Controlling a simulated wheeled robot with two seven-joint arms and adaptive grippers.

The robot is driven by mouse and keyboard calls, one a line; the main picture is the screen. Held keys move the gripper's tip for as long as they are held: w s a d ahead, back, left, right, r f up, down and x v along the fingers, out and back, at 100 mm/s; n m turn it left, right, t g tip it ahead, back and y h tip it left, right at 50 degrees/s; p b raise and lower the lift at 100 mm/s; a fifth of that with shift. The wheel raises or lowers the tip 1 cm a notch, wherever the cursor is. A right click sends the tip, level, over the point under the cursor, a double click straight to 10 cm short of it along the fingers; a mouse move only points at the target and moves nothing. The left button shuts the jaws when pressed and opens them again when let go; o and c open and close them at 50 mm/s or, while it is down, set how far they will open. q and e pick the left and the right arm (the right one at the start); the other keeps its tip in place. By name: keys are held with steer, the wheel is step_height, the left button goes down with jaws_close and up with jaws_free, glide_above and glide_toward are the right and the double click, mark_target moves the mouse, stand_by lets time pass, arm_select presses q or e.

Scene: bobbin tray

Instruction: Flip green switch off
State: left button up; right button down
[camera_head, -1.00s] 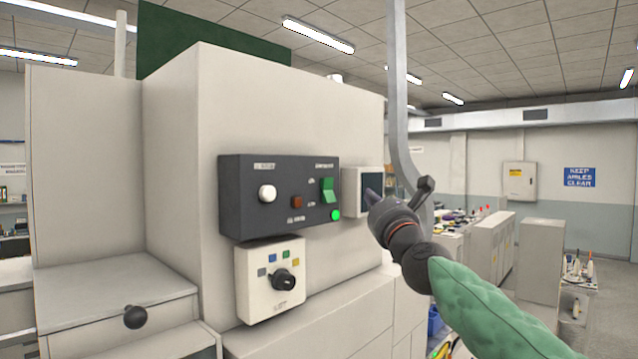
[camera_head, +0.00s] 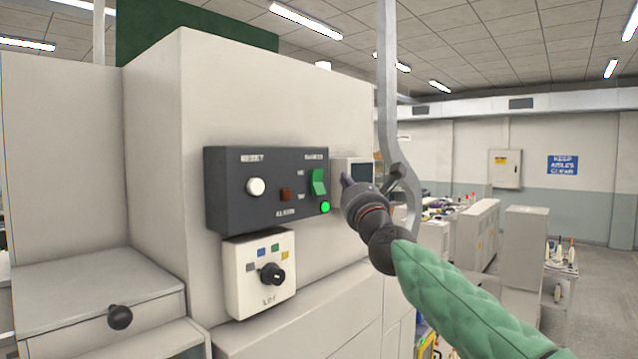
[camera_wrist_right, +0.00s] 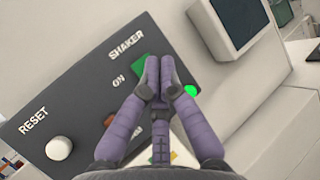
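The green switch (camera_head: 318,182) is a rocker on the right side of a dark control panel (camera_head: 235,207), under the label "SHAKER". A round green lamp (camera_head: 325,207) glows just below it. My right gripper (camera_head: 346,181) is just right of the switch in the head view, its fingers pointing toward the panel. In the right wrist view my right gripper (camera_wrist_right: 159,78) has its purple fingers together, with nothing seen between them. The fingertips overlap the green switch (camera_wrist_right: 144,72) and hide part of it. I cannot tell whether they touch it. My left gripper is not in view.
The panel also has a white RESET button (camera_head: 256,186) and a reddish-brown square (camera_head: 286,194). Below it is a white box with a black knob (camera_head: 272,273). A small screen (camera_head: 361,171) and a grey vertical pole (camera_head: 387,80) stand close to my right gripper.

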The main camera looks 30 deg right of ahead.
mark_target(322, 179)
steer(key=w, duration=0.1)
steer(key=w+a, duration=0.1)
steer(key=w, duration=0.1)
steer(key=w+f, duration=0.1)
steer(key=shift+w+a, duration=0.35)
steer(key=shift+a, duration=0.05)
steer(key=shift+w+a, duration=0.1)
steer(key=shift+w, duration=0.1)
stand_by(1.1)
steer(key=shift+w+a, duration=0.1)
steer(key=shift+w, duration=0.15)
steer(key=shift+w+a+f, duration=0.1)
stand_by(0.9)
